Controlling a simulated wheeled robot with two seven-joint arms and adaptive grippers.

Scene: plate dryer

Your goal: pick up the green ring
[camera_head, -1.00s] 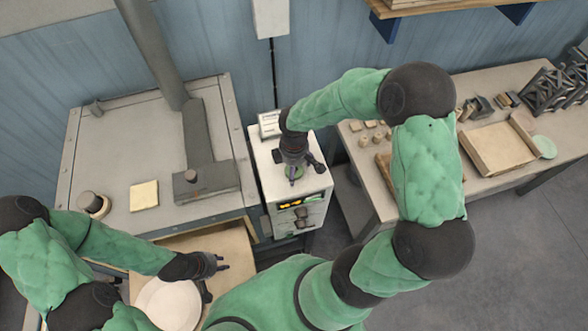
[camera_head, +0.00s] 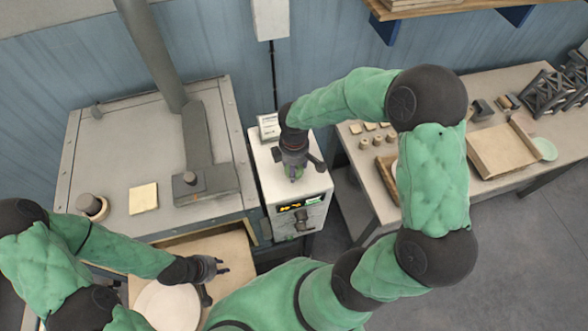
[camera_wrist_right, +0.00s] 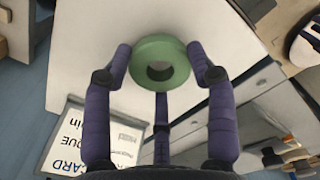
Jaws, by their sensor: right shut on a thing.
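The green ring (camera_wrist_right: 160,62) shows clearly in the right wrist view, between the purple fingers of my right gripper (camera_wrist_right: 161,78). The fingers are shut on it from its sides, with one finger at its near edge. In the head view, my right gripper (camera_head: 294,172) points down over the top of the small white cabinet (camera_head: 262,165). The ring is mostly hidden there by the fingers. I cannot tell whether the ring touches the cabinet top. My left gripper (camera_head: 219,275) is open and empty, beside a round white plate (camera_head: 168,306).
A white printed card (camera_head: 268,127) stands at the cabinet's back. A grey bench (camera_head: 120,165) with a press and yellow pad (camera_head: 143,198) is to the left. A table (camera_head: 500,90) with blocks and a wooden tray (camera_head: 500,152) is to the right.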

